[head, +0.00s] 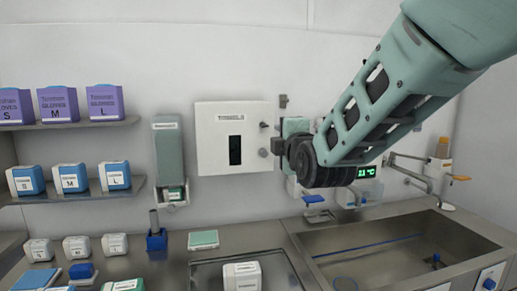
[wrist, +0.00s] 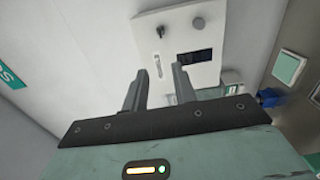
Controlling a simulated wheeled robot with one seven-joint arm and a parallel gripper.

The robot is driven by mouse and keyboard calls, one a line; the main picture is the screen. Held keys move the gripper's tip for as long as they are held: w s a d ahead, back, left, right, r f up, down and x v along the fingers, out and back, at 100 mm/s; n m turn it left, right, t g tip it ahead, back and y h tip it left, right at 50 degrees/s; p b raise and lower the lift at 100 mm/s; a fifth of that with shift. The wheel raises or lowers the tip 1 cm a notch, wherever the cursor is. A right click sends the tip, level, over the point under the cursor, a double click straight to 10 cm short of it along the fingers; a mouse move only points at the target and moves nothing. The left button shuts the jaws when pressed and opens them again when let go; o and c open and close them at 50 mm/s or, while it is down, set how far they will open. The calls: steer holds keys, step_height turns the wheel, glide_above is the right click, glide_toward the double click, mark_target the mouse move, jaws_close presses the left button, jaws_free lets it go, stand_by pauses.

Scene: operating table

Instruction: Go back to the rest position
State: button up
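My gripper (wrist: 158,84) shows in the wrist view with its two grey fingers apart and nothing between them. Beyond the fingers is the white wall box (wrist: 178,45) with a dark window and knobs. In the head view my teal arm reaches in from the upper right, with its dark wrist joint in front of the wall, right of the same white box (head: 222,155). The fingers are not clearly visible in the head view. My gripper holds no object.
Shelves with purple glove boxes (head: 57,104) and blue boxes (head: 72,178) are at left. A green-grey wall dispenser (head: 168,155) hangs beside the white box. Below are a counter with a white container (head: 242,276) and a metal sink (head: 390,255). A tap (head: 408,172) stands at right.

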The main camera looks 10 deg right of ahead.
steer(key=s+a+f+m+g+y, duration=0.25)
steer(key=s+a+f+g, duration=0.2)
steer(key=s+f, duration=0.35)
steer(key=s+a+f+m+g+y, duration=0.1)
steer(key=s+a+f+m+g, duration=0.25)
steer(key=s+f+g, duration=0.4)
steer(key=s+d+f+m+g+h, duration=0.1)
steer(key=s+f+m+g, duration=0.1)
steer(key=s, duration=0.8)
steer(key=s+d+f+m+g+h, duration=0.1)
steer(key=s+f+g, duration=0.3)
steer(key=s, duration=0.6)
steer(key=shift+s+d+f+m+h, duration=0.25)
steer(key=shift+m+h, duration=0.2)
steer(key=shift+m, duration=0.25)
steer(key=shift+a, duration=0.1)
